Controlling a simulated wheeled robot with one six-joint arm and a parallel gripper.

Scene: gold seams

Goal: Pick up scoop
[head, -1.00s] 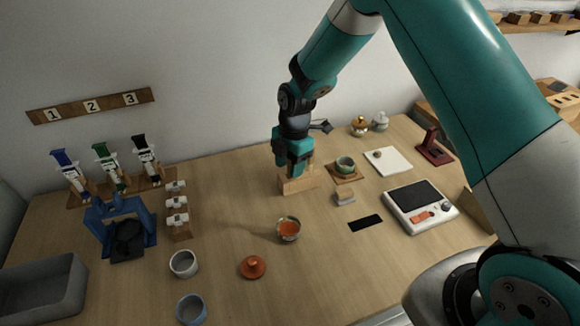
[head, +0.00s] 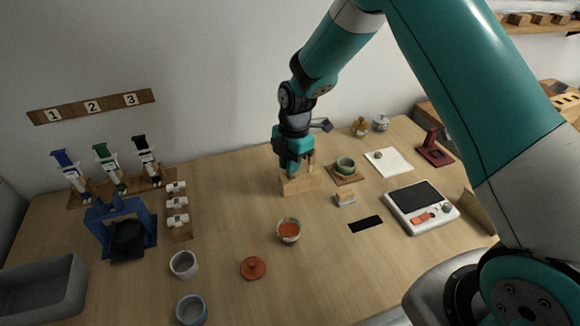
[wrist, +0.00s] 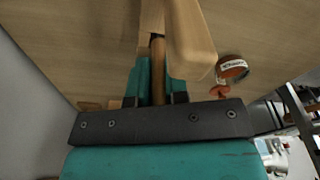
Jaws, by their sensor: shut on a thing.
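The scoop shows only as a thin brown wooden handle (wrist: 157,68) in the wrist view. My gripper (wrist: 155,82) is shut on this handle, with one teal finger on each side. The scoop's other end is hidden or cannot be made out. A light wooden stand (wrist: 190,45) is close beside the handle. In the head view my gripper (head: 293,172) points down, just over the wooden stand (head: 300,186) at the back middle of the table. Whether the scoop is clear of the stand cannot be told.
A cup with orange contents (head: 289,231) and an orange lid (head: 253,268) stand in front. A green cup (head: 345,165) on a wooden coaster and a small grey-topped block (head: 345,199) are close on the right. A scale (head: 420,208) is farther right.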

